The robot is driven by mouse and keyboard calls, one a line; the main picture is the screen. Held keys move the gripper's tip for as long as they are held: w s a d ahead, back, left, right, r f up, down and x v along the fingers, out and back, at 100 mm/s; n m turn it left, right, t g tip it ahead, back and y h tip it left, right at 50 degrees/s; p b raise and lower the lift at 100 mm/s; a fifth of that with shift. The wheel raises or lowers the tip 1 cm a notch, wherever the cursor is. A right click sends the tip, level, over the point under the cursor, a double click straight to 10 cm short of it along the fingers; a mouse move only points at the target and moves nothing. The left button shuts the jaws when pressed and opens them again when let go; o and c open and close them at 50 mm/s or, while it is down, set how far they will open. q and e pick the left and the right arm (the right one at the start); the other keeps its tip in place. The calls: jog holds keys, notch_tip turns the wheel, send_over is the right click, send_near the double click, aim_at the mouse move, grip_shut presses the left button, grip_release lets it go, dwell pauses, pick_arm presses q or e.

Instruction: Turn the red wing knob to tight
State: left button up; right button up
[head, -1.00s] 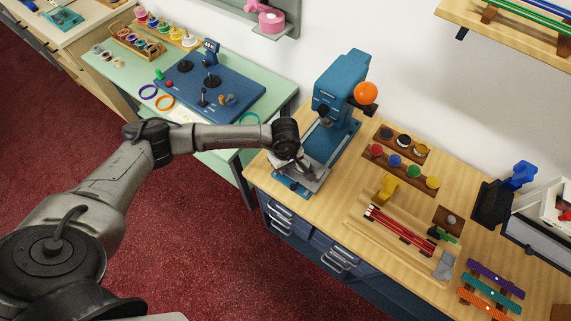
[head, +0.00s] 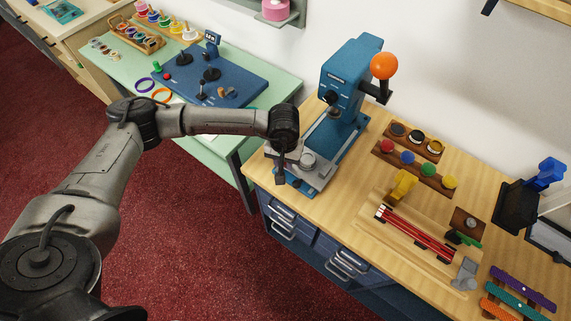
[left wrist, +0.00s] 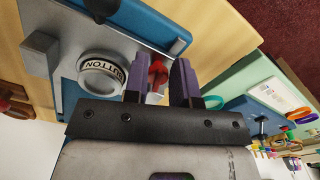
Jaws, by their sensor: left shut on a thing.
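The red wing knob (left wrist: 157,75) shows in the left wrist view, between the two dark purple fingers of my left gripper (left wrist: 159,82). The gripper is shut on it. In the head view my left gripper (head: 281,176) points down at the near left edge of the blue press (head: 348,78), and the knob is hidden there. Beside the knob, a grey plate carries a round die (left wrist: 102,72) marked "BUTTON". This die also shows in the head view (head: 308,159). I cannot read any tight mark. My right gripper is not in view.
The press has a lever with an orange ball (head: 384,66). Racks of coloured knobs (head: 418,168) and a wooden tray with red rods (head: 415,233) stand to its right. A green table (head: 225,145) with a blue control panel (head: 215,80) is to the left, across a gap.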

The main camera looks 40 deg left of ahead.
pick_arm(q)
jog(key=shift+a+f+m+b, duration=0.15)
jog(key=shift+m+b, duration=0.7)
jog(key=shift+m, duration=0.25)
jog(key=shift+a+m+b, duration=0.1)
jog(key=shift+m+b, duration=0.55)
jog(key=shift+m, duration=0.25)
jog(key=o, duration=0.6)
jog(key=shift+o, duration=0.2)
jog(key=shift+r, duration=0.2)
notch_tip(320, 180, up, 14)
jog(key=p, duration=0.1)
jog(key=shift+f, duration=0.15)
